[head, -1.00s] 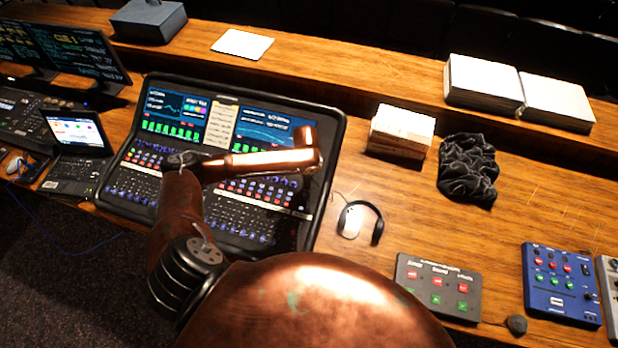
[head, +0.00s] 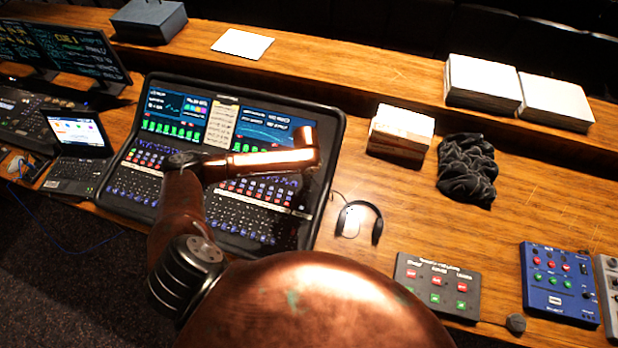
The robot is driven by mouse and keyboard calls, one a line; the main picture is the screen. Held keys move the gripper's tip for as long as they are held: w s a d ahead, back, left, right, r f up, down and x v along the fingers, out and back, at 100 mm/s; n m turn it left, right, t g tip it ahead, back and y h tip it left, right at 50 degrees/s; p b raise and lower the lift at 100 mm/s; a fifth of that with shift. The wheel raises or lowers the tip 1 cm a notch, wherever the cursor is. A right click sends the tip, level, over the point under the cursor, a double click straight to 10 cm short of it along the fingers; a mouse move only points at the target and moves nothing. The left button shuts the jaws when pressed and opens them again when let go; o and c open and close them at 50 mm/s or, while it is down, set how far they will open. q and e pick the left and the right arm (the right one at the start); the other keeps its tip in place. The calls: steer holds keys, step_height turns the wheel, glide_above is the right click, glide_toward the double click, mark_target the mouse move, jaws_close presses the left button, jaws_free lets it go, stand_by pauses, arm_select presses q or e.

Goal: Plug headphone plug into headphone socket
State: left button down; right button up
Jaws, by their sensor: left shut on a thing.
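The dark headphones (head: 375,224) lie on the desk right of the mixing console (head: 327,150), beside a pale mouse-like object. A thin cord shows at their upper left, near the console's right edge. My copper left arm reaches over the console. My left gripper (head: 309,178) is a small dark shape below the arm's end, hard to make out against the console's black right border. It is shut on the headphone plug, which is too small and dark to see clearly. I cannot make out the headphone socket. My right gripper is not in view.
A cue box with red and green buttons (head: 437,285) and a blue control box (head: 560,283) stand at the right. A box-like stack (head: 400,133) and a crumpled black cloth (head: 467,168) lie behind the headphones. A laptop (head: 75,180) is left of the console.

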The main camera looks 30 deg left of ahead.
arm_select(q)
steer(key=shift+f, duration=0.6)
stand_by(0.7)
steer(key=c, duration=1.9)
jaws_free()
step_height(320, 180, up, 12)
steer(key=s, duration=0.1)
steer(key=shift+d, duration=0.15)
